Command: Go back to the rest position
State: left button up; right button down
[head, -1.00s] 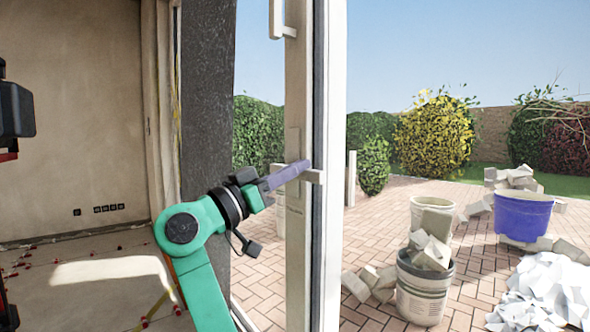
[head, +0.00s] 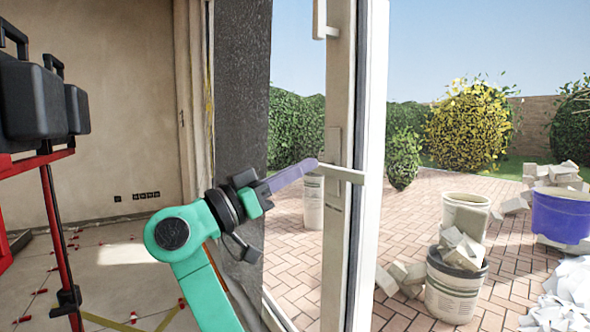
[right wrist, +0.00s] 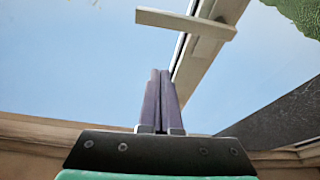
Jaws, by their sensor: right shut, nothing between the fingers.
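My right gripper (head: 313,164) is at the end of the green arm, near the middle of the head view. Its two purple fingers are shut together with nothing between them, as the right wrist view (right wrist: 161,73) also shows. In the head view the fingertips appear at the left end of the door handle (head: 340,173); whether they touch cannot be told. In the right wrist view the handle (right wrist: 186,22) lies beyond the fingertips, with a gap in the picture. My left gripper does not show.
The white door frame (head: 336,260) stands close to the gripper. A dark wall edge (head: 240,110) is behind the arm. A red rack (head: 55,215) with black cases (head: 38,98) stands at the left. Outside are buckets of rubble (head: 457,285) and a blue tub (head: 562,216).

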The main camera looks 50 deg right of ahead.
jog(key=shift+w+a+f, duration=0.1)
jog(key=shift+a+f, duration=0.1)
jog(key=shift+a, duration=0.2)
